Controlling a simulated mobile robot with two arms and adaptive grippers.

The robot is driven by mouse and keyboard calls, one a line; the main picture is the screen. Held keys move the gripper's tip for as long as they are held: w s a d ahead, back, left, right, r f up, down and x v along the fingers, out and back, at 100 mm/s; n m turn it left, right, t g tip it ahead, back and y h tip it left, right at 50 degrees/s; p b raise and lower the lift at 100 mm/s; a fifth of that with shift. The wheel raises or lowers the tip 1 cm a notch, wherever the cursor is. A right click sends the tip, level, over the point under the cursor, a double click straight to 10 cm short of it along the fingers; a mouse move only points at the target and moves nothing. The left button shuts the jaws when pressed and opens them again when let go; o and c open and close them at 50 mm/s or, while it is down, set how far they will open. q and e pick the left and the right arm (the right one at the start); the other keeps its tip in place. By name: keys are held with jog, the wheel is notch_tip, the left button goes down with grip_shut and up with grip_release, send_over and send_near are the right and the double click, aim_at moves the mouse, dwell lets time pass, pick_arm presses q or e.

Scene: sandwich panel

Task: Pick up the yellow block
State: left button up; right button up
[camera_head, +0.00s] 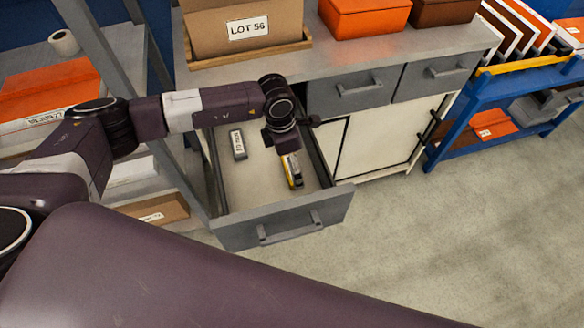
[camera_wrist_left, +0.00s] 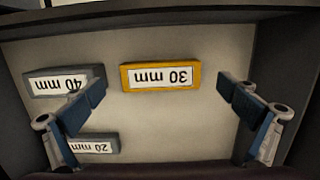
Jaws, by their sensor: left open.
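The yellow block (camera_wrist_left: 160,76), with a white "30 mm" label, lies in the open drawer (camera_head: 284,222). In the left wrist view it is upside down, centred between my left gripper's fingers (camera_wrist_left: 163,102) and just beyond their tips. The fingers are spread apart, with nothing between them. In the head view my left gripper (camera_head: 283,145) hangs over the drawer and the yellow block (camera_head: 293,172) shows just below it. A grey "40 mm" block (camera_wrist_left: 65,82) and a grey "20 mm" block (camera_wrist_left: 90,145) lie to the left; the left finger partly covers them. My right gripper is out of view.
Above the drawer, the worktop (camera_head: 340,55) carries a cardboard "LOT 56" box (camera_head: 243,28) and an orange box (camera_head: 364,16). A grey rack post (camera_head: 110,60) stands to the left.

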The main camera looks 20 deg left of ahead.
pick_arm(q)
jog(key=shift+f, duration=0.7)
jog(key=c, duration=1.3)
jog(key=shift+r, duration=0.1)
